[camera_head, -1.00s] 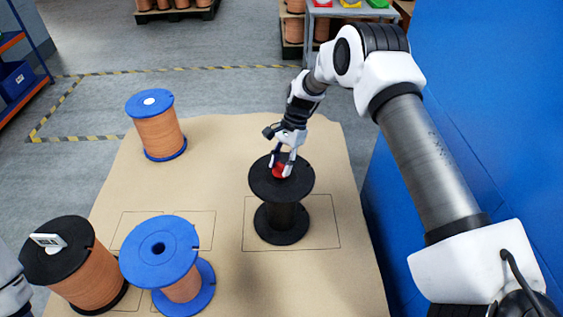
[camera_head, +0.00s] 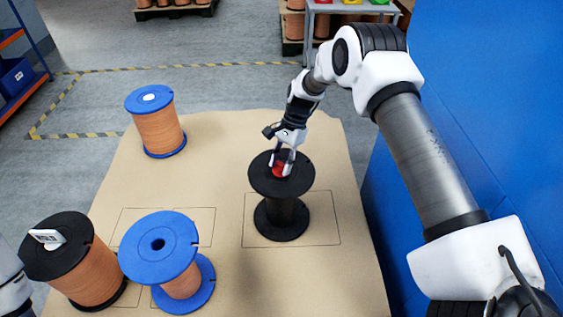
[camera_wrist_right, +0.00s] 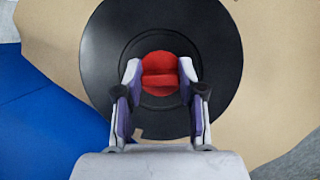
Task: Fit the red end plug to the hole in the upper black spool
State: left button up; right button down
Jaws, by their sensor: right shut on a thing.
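The upper black spool (camera_head: 263,186) stands upright and empty on the tan mat, right of centre in the head view. Its top flange (camera_wrist_right: 218,50) fills much of the right wrist view. My right gripper (camera_head: 281,170) points down over the spool's middle. It is shut on the red end plug (camera_wrist_right: 160,73), one finger on each side. The plug (camera_head: 280,171) is at the centre of the flange and covers the hole. I cannot tell how deep it sits. At the left edge, only a white part of my left arm shows; its gripper is out of view.
A copper-wound black spool (camera_head: 90,275) with a white tag and a blue spool (camera_head: 150,262) stand at the lower left. Another blue-ended spool (camera_head: 159,133) stands farther back. A blue wall (camera_head: 490,90) is on the right. The mat between the spools is bare.

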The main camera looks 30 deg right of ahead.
jog(key=shift+f, duration=0.1)
jog(key=c, duration=0.6)
grip_release()
jog(key=v, duration=1.2)
